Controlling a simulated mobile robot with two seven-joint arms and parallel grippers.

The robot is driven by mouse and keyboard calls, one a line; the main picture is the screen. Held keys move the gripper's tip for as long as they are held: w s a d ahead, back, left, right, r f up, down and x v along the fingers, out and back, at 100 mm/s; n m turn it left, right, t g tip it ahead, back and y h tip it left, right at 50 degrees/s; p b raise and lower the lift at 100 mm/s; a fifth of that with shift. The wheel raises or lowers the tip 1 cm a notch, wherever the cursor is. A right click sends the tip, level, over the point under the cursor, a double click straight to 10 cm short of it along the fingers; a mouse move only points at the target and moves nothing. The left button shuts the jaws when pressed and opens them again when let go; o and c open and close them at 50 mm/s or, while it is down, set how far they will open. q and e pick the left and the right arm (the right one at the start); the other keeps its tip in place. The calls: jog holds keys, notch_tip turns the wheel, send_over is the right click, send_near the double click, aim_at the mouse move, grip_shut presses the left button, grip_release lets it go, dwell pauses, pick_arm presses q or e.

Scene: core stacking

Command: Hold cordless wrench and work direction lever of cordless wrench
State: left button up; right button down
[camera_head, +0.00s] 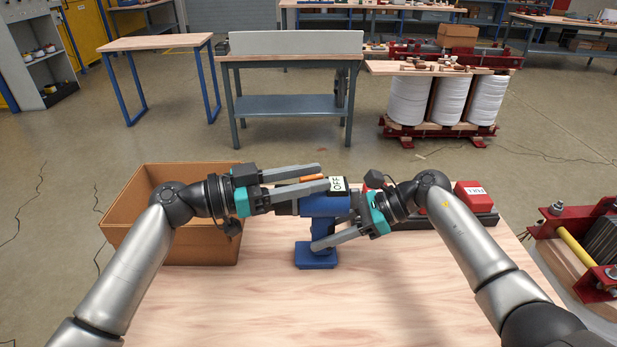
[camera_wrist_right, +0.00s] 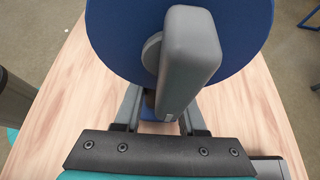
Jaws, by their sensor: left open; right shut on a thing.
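The blue cordless wrench (camera_head: 318,206) stands upright on the wooden table, its flat blue base (camera_head: 316,257) on the tabletop. A grey lever-like block (camera_wrist_right: 188,62) sticks out from that body. My left gripper (camera_head: 322,181) is open at the wrench's top left, with a small orange piece (camera_head: 311,178) between its fingertips; contact cannot be told.
A brown open box (camera_head: 190,252) stands on the table at the left, under my left arm. A red and black case (camera_head: 470,192) sits at the right behind my right arm. The front middle of the table (camera_head: 270,305) is clear.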

pick_arm(q)
jog(key=v, duration=1.2)
jog(key=shift+c, duration=0.3)
